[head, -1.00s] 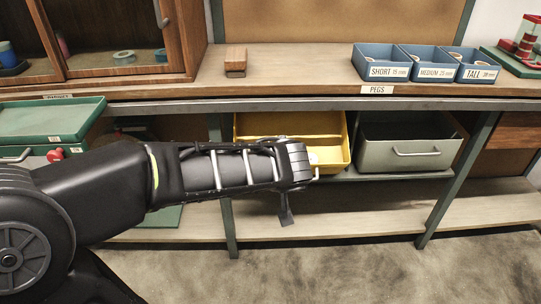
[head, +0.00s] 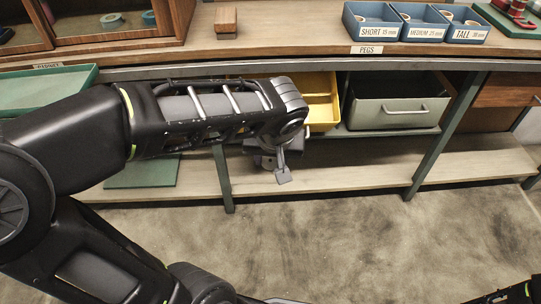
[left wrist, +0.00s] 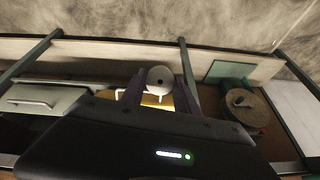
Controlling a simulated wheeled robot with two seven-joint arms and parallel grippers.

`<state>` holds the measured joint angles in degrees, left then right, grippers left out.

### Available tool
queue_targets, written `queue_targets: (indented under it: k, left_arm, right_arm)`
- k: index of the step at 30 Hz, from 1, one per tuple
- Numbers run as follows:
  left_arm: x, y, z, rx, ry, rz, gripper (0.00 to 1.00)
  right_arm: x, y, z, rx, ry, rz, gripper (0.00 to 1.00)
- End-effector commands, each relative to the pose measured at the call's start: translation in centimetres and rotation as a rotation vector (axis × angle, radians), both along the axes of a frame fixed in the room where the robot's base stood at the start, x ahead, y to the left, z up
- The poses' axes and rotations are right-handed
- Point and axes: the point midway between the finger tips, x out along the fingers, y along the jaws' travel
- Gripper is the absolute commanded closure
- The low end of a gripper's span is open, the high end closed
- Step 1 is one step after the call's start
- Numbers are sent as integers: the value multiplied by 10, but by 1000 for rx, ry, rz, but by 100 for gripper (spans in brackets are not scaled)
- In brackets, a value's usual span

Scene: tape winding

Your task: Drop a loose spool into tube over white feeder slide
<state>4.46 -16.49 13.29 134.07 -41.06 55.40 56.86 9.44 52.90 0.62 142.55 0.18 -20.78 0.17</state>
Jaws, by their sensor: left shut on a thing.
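My left gripper (head: 281,170) points down in front of the lower shelf in the head view. In the left wrist view its two dark fingers (left wrist: 160,92) are shut on a pale round spool (left wrist: 160,77) with a small centre hole. The spool is not clearly visible in the head view. I see no tube or white feeder slide that I can make out in either view. My right gripper is not in view; only a dark piece, probably of my right arm, shows at the lower right corner of the head view.
A yellow bin (head: 323,112) and a grey-green drawer (head: 395,112) sit under the bench. Blue peg boxes (head: 372,35) and a wooden block (head: 226,20) stand on top. A green tray (head: 45,88) is at left. The floor (head: 340,235) in front is clear.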

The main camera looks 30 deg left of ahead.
Motion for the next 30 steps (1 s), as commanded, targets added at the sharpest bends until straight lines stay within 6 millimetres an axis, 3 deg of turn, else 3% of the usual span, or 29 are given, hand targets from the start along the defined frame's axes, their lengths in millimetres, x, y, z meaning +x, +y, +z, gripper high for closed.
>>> queue_targets:
  k: [8, 14, 17, 24, 30]
  left_arm:
    - [1, 0, 3, 1, -1, -3, 100]
    - [13, -6, 33, 0, 2, -45, 100]
    - [27, -12, 60, -1, 4, -89, 100]
    - [72, -34, 145, -1, 6, -245, 100]
    - [110, -57, 204, -1, 6, -377, 100]
  right_arm:
    - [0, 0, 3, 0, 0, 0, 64]
    - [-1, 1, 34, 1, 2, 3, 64]
    - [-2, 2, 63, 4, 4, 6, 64]
    - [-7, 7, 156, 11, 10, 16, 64]
    - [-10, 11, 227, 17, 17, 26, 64]
